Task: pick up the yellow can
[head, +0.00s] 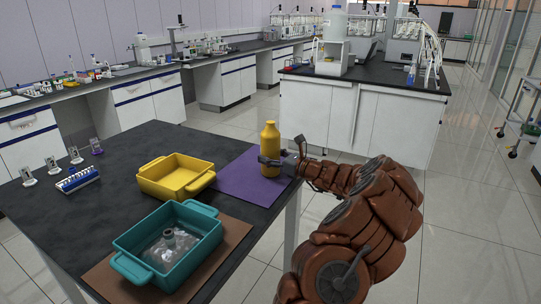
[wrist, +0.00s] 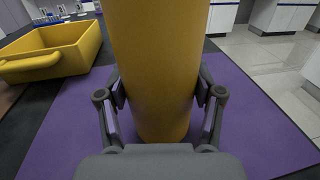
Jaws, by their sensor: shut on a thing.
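The yellow can (head: 270,143) is a tall bottle-like cylinder with a narrow neck. It stands upright over the purple mat (head: 237,184) at the right side of the dark table. My gripper (head: 272,160) reaches in from the right and is shut on the can's lower body. In the wrist view the can (wrist: 154,60) fills the middle, with a finger of my gripper (wrist: 160,92) pressed against each side. I cannot tell whether the can's base touches the mat or is slightly above it.
A yellow tray (head: 151,187) stands left of the mat. A teal tray (head: 122,262) holding a clear crumpled item sits on a brown mat (head: 236,230) in front. A blue rack (head: 77,180) and small stands are at the far left. The table's right edge is close to the can.

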